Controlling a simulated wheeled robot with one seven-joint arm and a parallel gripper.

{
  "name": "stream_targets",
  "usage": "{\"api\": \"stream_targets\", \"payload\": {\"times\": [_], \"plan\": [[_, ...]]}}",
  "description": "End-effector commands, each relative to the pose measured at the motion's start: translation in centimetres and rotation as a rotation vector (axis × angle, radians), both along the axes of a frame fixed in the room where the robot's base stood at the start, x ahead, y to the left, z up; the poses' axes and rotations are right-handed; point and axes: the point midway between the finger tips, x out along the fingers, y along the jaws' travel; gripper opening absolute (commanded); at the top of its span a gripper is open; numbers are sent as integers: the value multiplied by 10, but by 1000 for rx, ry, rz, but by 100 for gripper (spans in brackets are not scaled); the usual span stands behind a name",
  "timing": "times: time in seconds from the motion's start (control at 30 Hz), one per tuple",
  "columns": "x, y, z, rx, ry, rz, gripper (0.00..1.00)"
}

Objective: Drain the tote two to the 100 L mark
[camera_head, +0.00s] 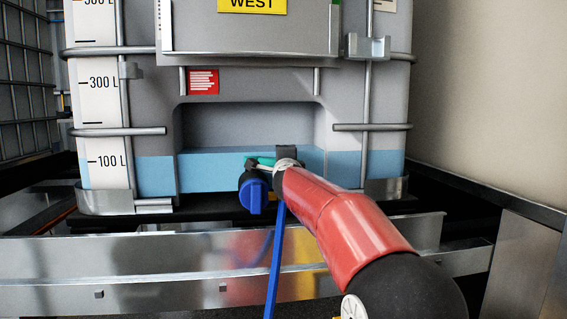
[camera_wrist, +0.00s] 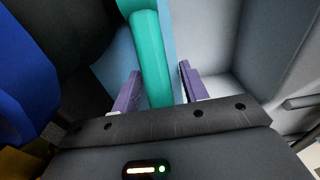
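A grey caged tote (camera_head: 230,95) stands ahead with a white litre scale (camera_head: 103,140) on its left side. The blue liquid (camera_head: 155,175) inside stands slightly above the 100 L mark. At the bottom front is an outlet with a blue cap (camera_head: 254,195) and a teal valve handle (camera_head: 260,161). My gripper (camera_head: 276,162) is at the handle. In the wrist view the teal handle (camera_wrist: 150,55) passes between the two purple fingers of my gripper (camera_wrist: 157,82). The fingers are apart, with a gap visible beside the handle. My wrist partly hides the valve.
A yellow WEST sign (camera_head: 252,5) is on the tote's front plate. A blue strip or hose (camera_head: 275,260) hangs below the valve. A metal rail (camera_head: 150,270) crosses in front. A wall (camera_head: 490,90) is at right and another cage (camera_head: 25,80) at left.

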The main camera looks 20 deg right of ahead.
Motion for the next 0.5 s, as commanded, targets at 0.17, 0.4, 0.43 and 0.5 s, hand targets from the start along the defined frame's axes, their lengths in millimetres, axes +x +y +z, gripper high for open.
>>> {"api": "stream_targets", "payload": {"times": [0.17,0.4,0.43,0.5], "plan": [[0,0,0,0,0,0,44],[-17,5,0,-2,-1,0,44],[-22,6,0,-2,-1,0,44],[-34,10,0,-4,-2,-1,44]]}}
